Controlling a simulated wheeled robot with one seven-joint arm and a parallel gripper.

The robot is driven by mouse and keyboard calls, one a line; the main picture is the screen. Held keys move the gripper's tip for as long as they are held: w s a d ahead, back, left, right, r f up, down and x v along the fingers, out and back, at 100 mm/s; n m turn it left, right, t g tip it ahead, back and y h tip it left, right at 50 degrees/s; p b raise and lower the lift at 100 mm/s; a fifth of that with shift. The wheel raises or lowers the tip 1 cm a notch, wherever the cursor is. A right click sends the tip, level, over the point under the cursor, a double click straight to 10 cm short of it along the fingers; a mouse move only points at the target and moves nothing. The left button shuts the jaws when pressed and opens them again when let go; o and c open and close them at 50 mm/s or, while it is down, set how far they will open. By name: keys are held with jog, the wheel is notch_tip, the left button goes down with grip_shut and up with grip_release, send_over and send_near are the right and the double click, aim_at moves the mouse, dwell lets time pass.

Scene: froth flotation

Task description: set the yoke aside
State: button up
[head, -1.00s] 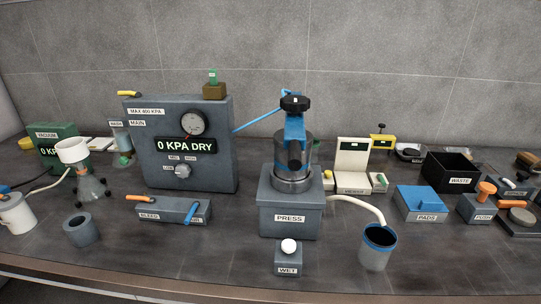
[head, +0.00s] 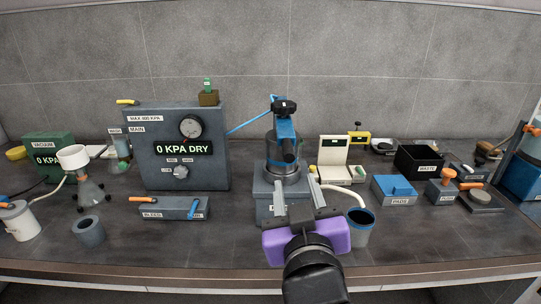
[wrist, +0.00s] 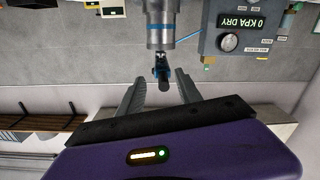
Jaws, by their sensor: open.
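The blue yoke (head: 285,128) with a black knob (head: 284,106) on top stands upright over the metal cylinder of the press (head: 264,202). A blue hose runs from it to the pressure panel. My gripper (head: 298,208) is open and empty. It is in front of the press in the head view, lower than the knob, and hides part of the press front. In the wrist view, which is upside down, the yoke (wrist: 160,62) and its knob (wrist: 164,83) appear in the gap between the fingers, apart from them.
The grey pressure panel (head: 160,165) reading 0 KPA DRY stands left of the press. A blue-rimmed cup (head: 359,232) with a spout is close at right. The pads box (head: 394,190) and black waste bin (head: 419,160) are further right.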

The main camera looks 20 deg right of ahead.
aim_at(288, 154)
jog(key=r, duration=0.2)
jog(key=shift+w+a+r+m, duration=0.15)
jog(key=shift+a+r+m, duration=0.15)
jog(key=shift+a+r, duration=0.1)
jog(key=shift+w+r, duration=0.1)
jog(key=shift+w, duration=0.05)
jog(key=p+x, duration=0.1)
jog(key=x, duration=0.6)
jog(key=shift+w+d, duration=0.1)
jog(key=shift+w, duration=0.1)
grip_shut()
dwell(0.8)
